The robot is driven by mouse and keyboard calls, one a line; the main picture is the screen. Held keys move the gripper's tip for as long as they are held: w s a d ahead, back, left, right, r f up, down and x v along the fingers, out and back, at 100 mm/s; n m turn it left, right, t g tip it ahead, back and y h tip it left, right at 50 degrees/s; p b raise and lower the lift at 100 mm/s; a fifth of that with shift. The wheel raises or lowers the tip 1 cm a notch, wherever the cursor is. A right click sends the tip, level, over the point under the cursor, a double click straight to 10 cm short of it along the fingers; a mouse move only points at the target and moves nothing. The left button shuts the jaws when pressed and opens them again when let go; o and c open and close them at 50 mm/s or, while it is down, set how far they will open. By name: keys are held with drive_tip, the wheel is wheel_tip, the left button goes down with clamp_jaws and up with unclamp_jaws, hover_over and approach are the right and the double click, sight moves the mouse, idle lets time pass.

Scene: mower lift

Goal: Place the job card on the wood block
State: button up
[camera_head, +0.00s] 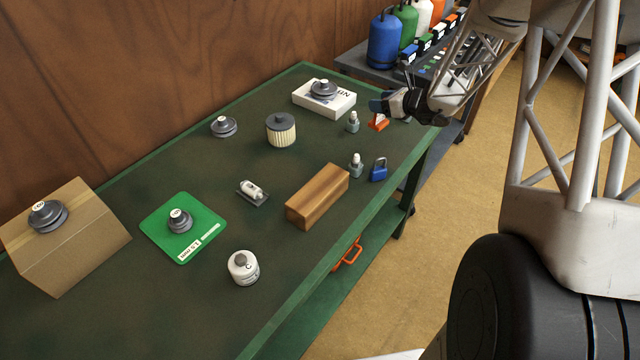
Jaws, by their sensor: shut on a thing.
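The wood block (317,196) is a plain brown bar lying on the green bench, right of its middle. My gripper (379,108) is at the bench's far right edge, beyond the block and apart from it. A small orange and white piece (378,122) shows just under the fingertips; it appears to be the job card, held in the shut jaws. It is too small to read, and the fingers hide its upper part. I cannot tell whether its lower edge touches the bench. The top of the wood block is bare.
A blue padlock (379,170) and two small bottles (356,165) (353,122) stand between gripper and block. A filter (281,130), a white box (324,98), a white can (243,267), a green mat (183,228) and a cardboard box (65,236) are also on the bench.

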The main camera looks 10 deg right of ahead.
drive_tip(key=s+a+r, duration=0.1)
drive_tip(key=s+a, duration=0.5)
drive_tip(key=s, duration=0.6)
drive_tip(key=s+a+r, duration=0.2)
drive_tip(key=s+a, duration=0.4)
drive_tip(key=s, duration=0.7)
drive_tip(key=s+a+r+n+y, duration=0.1)
drive_tip(key=s+a, duration=0.6)
drive_tip(key=s, duration=0.6)
drive_tip(key=shift+r+g, duration=0.3)
drive_tip(key=shift+g, duration=0.1)
drive_tip(key=shift+w, duration=0.2)
drive_tip(key=w+a+f, duration=0.1)
drive_tip(key=w+a, duration=0.1)
drive_tip(key=w, duration=1.3)
drive_tip(key=shift+w+a+f, duration=0.2)
drive_tip(key=shift+a+f, duration=0.05)
drive_tip(key=shift+a, duration=0.15)
drive_tip(key=shift+f, duration=1.8)
